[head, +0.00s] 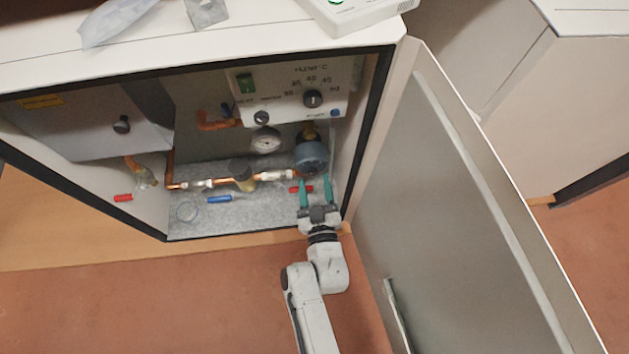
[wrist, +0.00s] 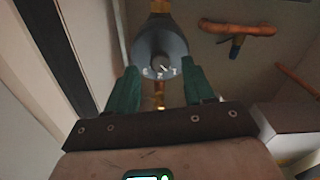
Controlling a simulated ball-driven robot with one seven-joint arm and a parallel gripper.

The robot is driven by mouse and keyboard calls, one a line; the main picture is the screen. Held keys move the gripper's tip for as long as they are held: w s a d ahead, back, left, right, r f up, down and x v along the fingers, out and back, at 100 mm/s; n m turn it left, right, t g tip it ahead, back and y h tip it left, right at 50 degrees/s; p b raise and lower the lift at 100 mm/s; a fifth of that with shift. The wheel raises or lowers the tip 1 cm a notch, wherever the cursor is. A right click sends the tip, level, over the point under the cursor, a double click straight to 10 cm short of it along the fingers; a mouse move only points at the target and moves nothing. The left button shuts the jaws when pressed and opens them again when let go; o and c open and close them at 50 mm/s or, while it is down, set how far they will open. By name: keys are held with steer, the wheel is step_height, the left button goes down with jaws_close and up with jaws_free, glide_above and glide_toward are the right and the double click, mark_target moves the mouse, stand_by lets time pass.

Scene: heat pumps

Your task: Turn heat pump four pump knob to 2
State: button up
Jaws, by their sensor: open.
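The pump (head: 311,157) is a round grey-blue body on a vertical pipe at the right inside of the open cabinet. In the wrist view its round grey face with the knob (wrist: 160,63) lies just beyond and between the fingertips. The knob carries small white marks, too small to read. My gripper (head: 315,184) has two green fingers, spread open and empty, just below the pump. In the wrist view the open gripper (wrist: 160,77) points at the pump face. I cannot tell whether the fingers touch the pump.
A control panel (head: 341,97) with a black dial is above the pump. A gauge (head: 266,140), copper pipes and red and blue valve handles (head: 219,200) are to the left. The open cabinet door (head: 440,190) stands close on the right of my arm. Floor is clear in front.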

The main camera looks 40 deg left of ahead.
steer(key=shift+x, duration=0.85)
jaws_close()
